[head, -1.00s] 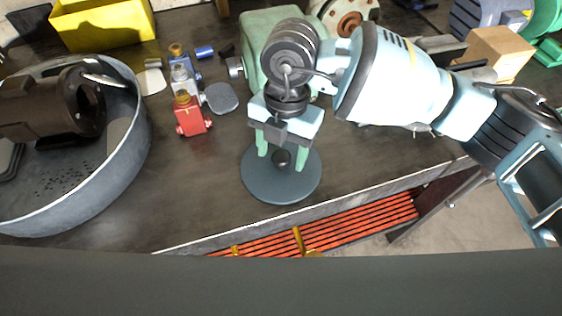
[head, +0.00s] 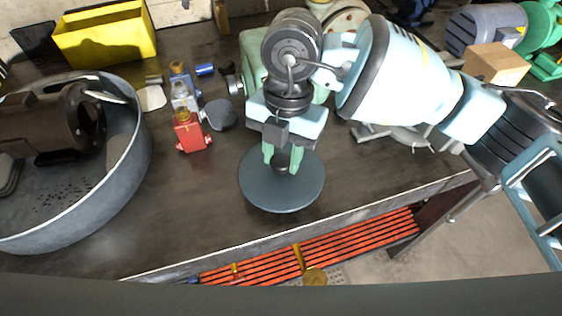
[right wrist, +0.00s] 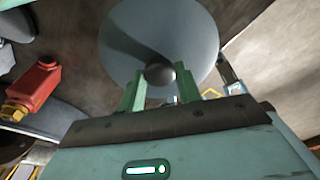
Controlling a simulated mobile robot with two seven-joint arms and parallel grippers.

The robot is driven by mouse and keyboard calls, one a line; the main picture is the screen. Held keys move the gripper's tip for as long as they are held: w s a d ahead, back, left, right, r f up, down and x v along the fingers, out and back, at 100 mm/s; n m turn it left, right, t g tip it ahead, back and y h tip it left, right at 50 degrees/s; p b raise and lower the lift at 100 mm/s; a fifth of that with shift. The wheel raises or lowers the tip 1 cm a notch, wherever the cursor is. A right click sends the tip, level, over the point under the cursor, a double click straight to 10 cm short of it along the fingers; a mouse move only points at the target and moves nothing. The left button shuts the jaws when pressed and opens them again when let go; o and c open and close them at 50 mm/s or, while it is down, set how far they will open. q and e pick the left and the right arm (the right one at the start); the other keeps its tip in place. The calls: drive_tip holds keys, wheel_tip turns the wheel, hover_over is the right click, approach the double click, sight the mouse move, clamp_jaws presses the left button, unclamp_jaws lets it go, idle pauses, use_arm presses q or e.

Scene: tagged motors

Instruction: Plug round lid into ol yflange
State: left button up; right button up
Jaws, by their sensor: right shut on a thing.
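The round lid (head: 262,191) is a flat blue-grey disc with a small dark knob in its middle. It is near the front edge of the workbench, and it fills the top middle of the right wrist view (right wrist: 190,35). My right gripper (head: 282,160) points down over it, its green fingers shut on the knob; the fingers also show in the right wrist view (right wrist: 160,82). Whether the lid touches the bench is hard to tell. No flange can be named for sure; a pale round part with a brownish centre (head: 350,17) stands behind my right arm. My left gripper is not in view.
A grey round tub (head: 143,165) at left holds a brown motor (head: 45,125). Small bottles, one red (head: 191,135), stand between tub and lid. A green motor (head: 253,50) is behind the gripper. A yellow bin (head: 105,38) and cardboard box (head: 497,63) are farther back. Bench front is clear.

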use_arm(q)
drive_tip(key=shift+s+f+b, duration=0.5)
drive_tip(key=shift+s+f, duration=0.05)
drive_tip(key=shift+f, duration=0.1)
use_arm(e)
drive_tip(key=s+d+r, duration=0.1)
drive_tip(key=s+d, duration=0.3)
drive_tip(key=d, duration=1.1)
drive_tip(key=shift+d, duration=0.2)
